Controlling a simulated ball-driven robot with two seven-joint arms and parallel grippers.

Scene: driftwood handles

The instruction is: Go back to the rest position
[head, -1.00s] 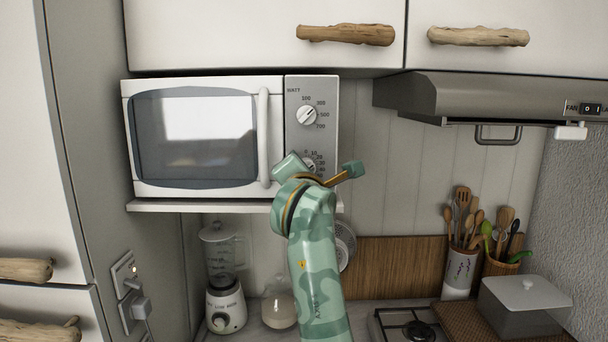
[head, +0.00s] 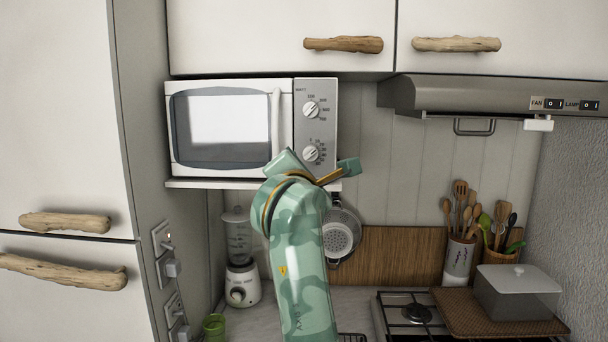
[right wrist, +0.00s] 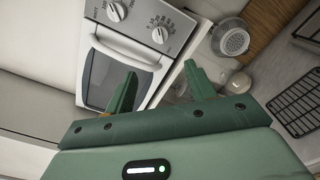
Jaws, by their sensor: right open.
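My right gripper (head: 318,166) is raised in front of the microwave (head: 218,128), near its lower right corner in the head view. Its two green fingers are spread with nothing between them, which also shows in the right wrist view (right wrist: 161,82). The microwave stands on a white shelf with its door shut, and its handle (head: 275,122) is behind and left of the fingers. I cannot tell exactly how far the fingers are from it. My left gripper is in neither view.
A range hood (head: 450,97) hangs at the right, above a gas hob (head: 412,312) and a lidded pot (head: 516,290). A blender (head: 240,262) and green cup (head: 214,326) stand below the microwave. A tall cabinet (head: 60,120) with driftwood handles is at the left.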

